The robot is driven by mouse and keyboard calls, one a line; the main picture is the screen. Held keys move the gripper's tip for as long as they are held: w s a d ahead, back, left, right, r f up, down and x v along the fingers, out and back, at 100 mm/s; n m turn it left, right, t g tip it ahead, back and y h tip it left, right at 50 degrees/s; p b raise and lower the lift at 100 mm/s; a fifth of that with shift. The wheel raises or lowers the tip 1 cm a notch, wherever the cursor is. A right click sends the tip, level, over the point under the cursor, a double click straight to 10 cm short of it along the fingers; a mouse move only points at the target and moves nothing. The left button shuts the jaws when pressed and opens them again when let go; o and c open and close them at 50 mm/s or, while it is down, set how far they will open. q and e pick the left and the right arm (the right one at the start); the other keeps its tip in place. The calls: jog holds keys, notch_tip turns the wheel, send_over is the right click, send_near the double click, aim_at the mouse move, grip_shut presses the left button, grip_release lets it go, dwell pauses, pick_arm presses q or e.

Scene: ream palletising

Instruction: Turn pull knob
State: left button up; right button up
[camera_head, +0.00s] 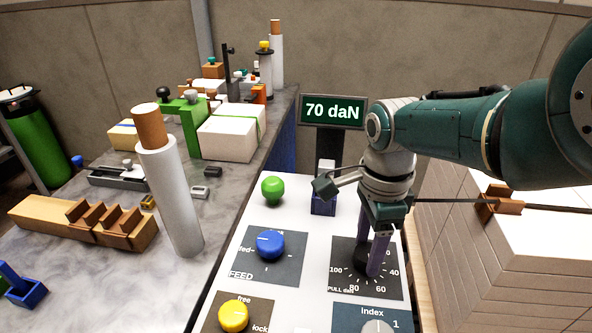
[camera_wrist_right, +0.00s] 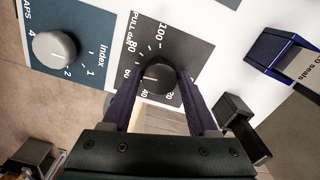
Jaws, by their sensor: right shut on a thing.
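The pull knob (camera_head: 361,259) is a black round knob on a dark dial plate (camera_head: 340,286) marked PULL daN, with numbers around it. It also shows in the right wrist view (camera_wrist_right: 158,77), between the fingers. My right gripper (camera_head: 374,258) comes down from above, its purple fingers closed on either side of the knob. In the right wrist view, the gripper (camera_wrist_right: 160,92) has one finger on each side of the knob. A display (camera_head: 333,111) behind the panel reads 70 daN. My left gripper is not in view.
The white panel also carries a blue FEED knob (camera_head: 270,244), a yellow knob (camera_head: 233,316), a green ball (camera_head: 272,188) and a grey index knob (camera_head: 377,327). A grey table (camera_head: 120,269) with a white roll (camera_head: 172,200) stands left. Stacked reams (camera_head: 500,250) stand right.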

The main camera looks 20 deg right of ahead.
aim_at(367, 252)
jog(key=o, duration=1.4)
jog(key=shift+c, duration=0.2)
notch_tip(367, 252, up, 10)
jog(key=p, duration=0.8)
